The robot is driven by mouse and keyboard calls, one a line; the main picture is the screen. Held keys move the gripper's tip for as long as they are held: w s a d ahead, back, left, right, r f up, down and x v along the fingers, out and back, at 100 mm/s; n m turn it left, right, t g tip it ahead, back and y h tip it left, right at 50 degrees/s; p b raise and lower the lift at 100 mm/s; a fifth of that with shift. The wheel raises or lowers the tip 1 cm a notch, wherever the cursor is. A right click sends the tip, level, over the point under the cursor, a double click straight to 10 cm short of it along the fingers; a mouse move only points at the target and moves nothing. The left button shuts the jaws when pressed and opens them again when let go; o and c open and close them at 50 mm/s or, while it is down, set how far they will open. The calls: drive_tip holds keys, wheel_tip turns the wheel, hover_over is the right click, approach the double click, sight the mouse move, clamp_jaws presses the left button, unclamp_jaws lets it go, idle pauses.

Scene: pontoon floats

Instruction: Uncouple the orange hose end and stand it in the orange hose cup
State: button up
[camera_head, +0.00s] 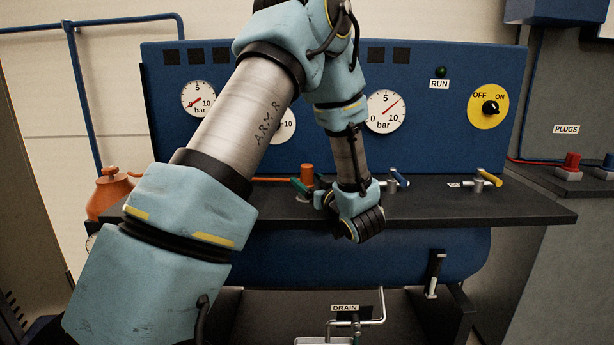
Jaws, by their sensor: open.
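An orange upright cylinder (307,173), apparently the orange hose end, stands at the back of the dark bench just left of my wrist. A green lever (300,188) and a pale metal fitting sit at its base. A short stretch of orange hose (270,179) shows to its left, partly behind my arm. My gripper (325,198) is open beside the fitting, close to the orange cylinder; its fingers are small and partly hidden by my wrist. I cannot tell whether they touch anything. I cannot make out an orange hose cup in this view.
The dark bench (440,208) carries a blue-handled valve (397,180) and a yellow-handled valve (487,180) to the right. A blue gauge panel (440,125) stands behind. An orange float (108,190) is at the left. A drain pipe (370,323) is below. The bench's right front is clear.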

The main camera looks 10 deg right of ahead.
drive_tip(key=shift+c, duration=0.2)
clamp_jaws()
idle(0.4)
